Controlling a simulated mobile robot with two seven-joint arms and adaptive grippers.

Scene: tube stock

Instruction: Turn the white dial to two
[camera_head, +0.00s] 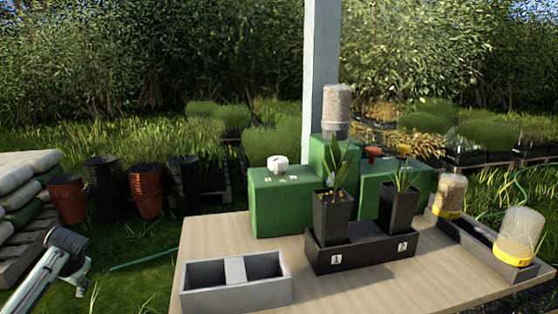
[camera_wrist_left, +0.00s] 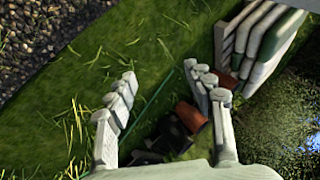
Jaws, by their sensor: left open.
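The white dial (camera_head: 278,163) sits on top of a green box (camera_head: 277,205) at the back left of the table. Small white marks show below the dial; they are too small to read, and I cannot tell the dial's setting. My left gripper (camera_head: 80,276) is at the far left, off the table and well apart from the dial. In the left wrist view the left gripper (camera_wrist_left: 160,76) is open, with its fingers spread and nothing between them; the dial is not in that view. My right gripper is not in view.
A grey divided tray (camera_head: 236,301) stands at the front left of the wooden table (camera_head: 385,291). A black tray (camera_head: 360,256) holds two potted plants. Yellow-lidded jars (camera_head: 518,236) stand at the right. A jar (camera_head: 337,108) tops another green box. A pale post rises behind.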

